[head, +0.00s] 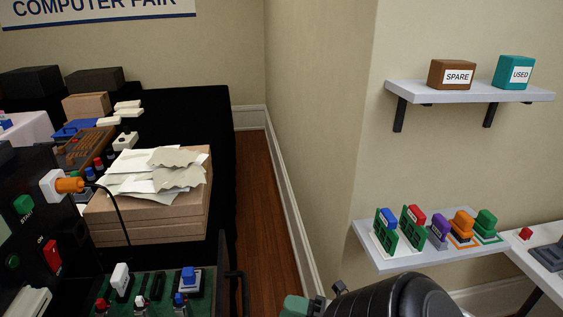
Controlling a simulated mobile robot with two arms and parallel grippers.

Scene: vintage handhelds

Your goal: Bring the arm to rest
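A dark, rounded part of my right arm (400,297) comes in at the bottom edge, right of the middle. Small dark pieces at its left end (329,296) may belong to my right gripper, but most of it is cut off by the frame, so I cannot tell how its fingers stand. A green block (295,306) shows just left of these pieces; I cannot tell whether it touches them. My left gripper is not in view.
A low shelf (362,236) with several coloured items is near my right arm. An upper shelf (400,92) holds the SPARE box (452,74) and USED box (514,72). Cartons (150,222) with papers and a control panel (215,292) stand left. The floor (258,215) between is clear.

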